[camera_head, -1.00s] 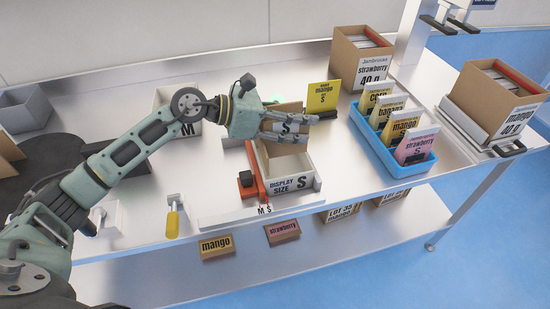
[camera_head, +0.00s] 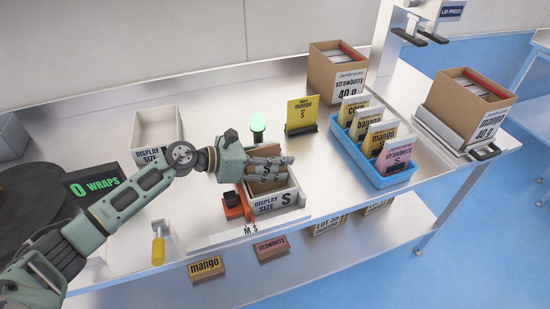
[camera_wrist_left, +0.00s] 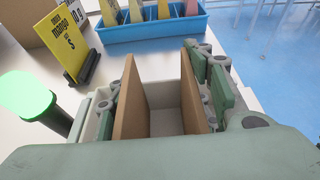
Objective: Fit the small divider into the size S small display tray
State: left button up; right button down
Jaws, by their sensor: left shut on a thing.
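The small divider (camera_head: 266,187) is brown card with an S label and two parallel panels, which also show in the left wrist view (camera_wrist_left: 131,100). My left gripper (camera_head: 280,166) is shut on it, with a finger outside each panel. The white size S display tray (camera_head: 273,204) stands directly below, its front marked DISPLAY SIZE S. The divider's lower part is at the tray's opening, behind the front wall; how deep it sits is hidden. White tray walls (camera_wrist_left: 165,95) show between the panels in the wrist view. My right gripper is not in view.
An orange clamp-like piece (camera_head: 234,206) touches the tray's left side. A green-topped post (camera_head: 258,124) and a yellow mango S card (camera_head: 300,114) stand behind. A blue rack (camera_head: 398,176) of pouches is to the right. Another white display tray (camera_head: 157,128) stands back left.

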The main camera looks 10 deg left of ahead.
pick_arm(q)
jog(key=o, duration=1.2)
jog(key=shift+f, duration=0.15)
jog(key=o, duration=0.4)
jog(key=shift+o, duration=0.2)
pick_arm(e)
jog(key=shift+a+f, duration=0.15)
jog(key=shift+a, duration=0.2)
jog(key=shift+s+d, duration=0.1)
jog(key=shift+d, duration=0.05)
